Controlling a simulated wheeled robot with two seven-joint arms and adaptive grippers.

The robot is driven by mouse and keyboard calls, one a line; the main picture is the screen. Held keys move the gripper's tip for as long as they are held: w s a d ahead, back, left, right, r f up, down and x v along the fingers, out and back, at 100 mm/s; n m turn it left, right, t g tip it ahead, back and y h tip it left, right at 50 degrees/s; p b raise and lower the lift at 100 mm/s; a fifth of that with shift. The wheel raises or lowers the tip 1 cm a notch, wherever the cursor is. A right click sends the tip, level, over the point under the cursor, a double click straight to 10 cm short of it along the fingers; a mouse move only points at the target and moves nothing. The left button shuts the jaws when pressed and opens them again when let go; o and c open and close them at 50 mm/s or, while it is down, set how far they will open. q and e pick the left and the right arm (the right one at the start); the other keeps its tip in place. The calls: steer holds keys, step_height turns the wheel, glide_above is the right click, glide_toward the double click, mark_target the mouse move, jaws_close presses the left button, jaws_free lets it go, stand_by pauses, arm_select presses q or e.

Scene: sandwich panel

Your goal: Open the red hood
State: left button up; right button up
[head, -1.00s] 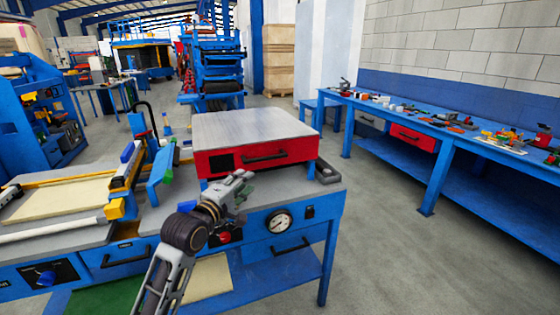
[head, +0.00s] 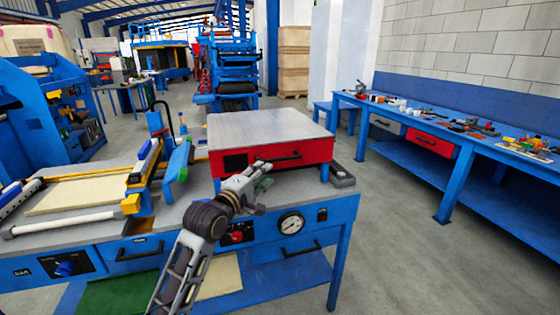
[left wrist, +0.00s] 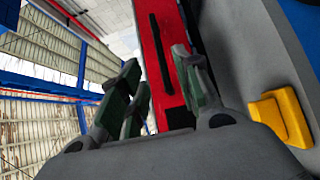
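The red hood (head: 315,152) has a flat silver top and a red front with a black handle (head: 278,157). It sits closed on the blue workbench (head: 350,205). My left gripper (head: 262,184) is just below and in front of the handle. In the left wrist view, its two green-padded fingers (left wrist: 157,62) are spread apart with nothing held. The red front (left wrist: 173,55) and dark handle (left wrist: 160,52) show beyond the gap between them. I cannot tell whether the fingers touch the hood. My right gripper is not in view.
A pressure gauge (head: 291,223) and a red button (head: 237,237) are on the bench front, close to my left arm. A cutting frame with a yellow rail (head: 95,175) lies to the left. A long blue table (head: 450,170) with small tools stands right, across open floor.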

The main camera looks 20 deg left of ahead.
mark_target(279, 161)
arm_select(q)
steer(key=shift+w+d+b, duration=0.1)
steer(key=shift+w+d, duration=0.1)
steer(key=shift+w, duration=0.95)
steer(key=shift+w+d+b, duration=0.15)
steer(key=shift+w+d, duration=0.1)
steer(key=shift+w, duration=0.9)
steer(key=shift+w+d+b, duration=0.1)
steer(key=shift+w+d, duration=0.1)
steer(key=shift+w, duration=0.95)
steer(key=shift+w+d, duration=0.25)
steer(key=shift+w, duration=0.9)
steer(key=shift+w+d, duration=0.2)
steer(key=shift+w, duration=0.9)
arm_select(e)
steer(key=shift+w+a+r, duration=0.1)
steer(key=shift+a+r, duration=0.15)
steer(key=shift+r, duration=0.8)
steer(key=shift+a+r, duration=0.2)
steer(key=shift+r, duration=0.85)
arm_select(q)
jaws_close()
